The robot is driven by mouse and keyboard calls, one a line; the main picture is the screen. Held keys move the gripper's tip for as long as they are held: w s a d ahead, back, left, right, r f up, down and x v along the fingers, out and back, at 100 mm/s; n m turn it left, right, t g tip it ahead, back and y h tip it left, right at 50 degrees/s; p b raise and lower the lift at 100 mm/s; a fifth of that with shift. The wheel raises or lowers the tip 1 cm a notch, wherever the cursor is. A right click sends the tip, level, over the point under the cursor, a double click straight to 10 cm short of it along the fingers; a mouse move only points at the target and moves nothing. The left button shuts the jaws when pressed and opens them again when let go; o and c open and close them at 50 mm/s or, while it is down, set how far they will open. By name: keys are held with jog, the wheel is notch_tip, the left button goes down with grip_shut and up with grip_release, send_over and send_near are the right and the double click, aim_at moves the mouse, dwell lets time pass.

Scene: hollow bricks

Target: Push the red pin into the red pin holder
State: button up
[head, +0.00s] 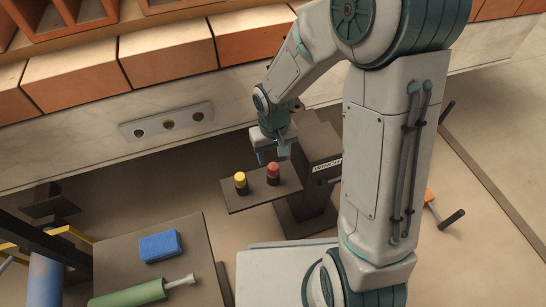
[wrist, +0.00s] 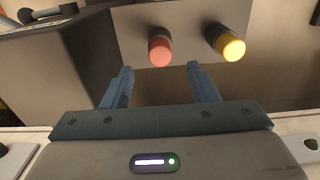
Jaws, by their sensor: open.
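The red pin (head: 273,169) stands upright in a dark base on a small brown shelf (head: 262,190), right of a yellow pin (head: 240,178). In the wrist view the red pin (wrist: 160,52) shows ahead of the gap between my fingers, with the yellow pin (wrist: 228,44) to its right. My gripper (head: 269,156) is open and empty, close to the red pin; I cannot tell whether it touches. A grey plate with three round sockets (head: 168,123) is on the pale wall face. I cannot tell a red pin holder by colour.
A machine body marked "WINCH" (head: 326,165) stands beside the shelf. A brown table at lower left bears a blue block (head: 160,246) and a green cylinder with a grey rod (head: 128,293). Orange hollow bricks (head: 165,53) line the wall top. Floor shows between wall and table.

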notch_tip(320, 180, up, 8)
jog(key=p, duration=0.2)
jog(key=shift+f+p, duration=0.2)
jog(key=shift+p, duration=0.15)
jog(key=shift+r, duration=0.1)
jog(key=s+d+r+m+t+p, duration=0.1)
jog(key=s+d+r+p, duration=0.3)
jog(key=r+p, duration=0.7)
jog(key=s+d+r+m+t+p, duration=0.1)
jog(key=s+d+r+p, duration=0.3)
jog(key=r+p, duration=0.7)
jog(key=s+d+r+m+p, duration=0.1)
jog(key=s+d+r+p, duration=0.2)
jog(key=r+p, duration=0.8)
notch_tip(320, 180, up, 15)
jog(key=shift+s+d+f+t+p, duration=0.15)
jog(key=shift+s+d+t+p, duration=0.25)
jog(key=shift+s, duration=0.1)
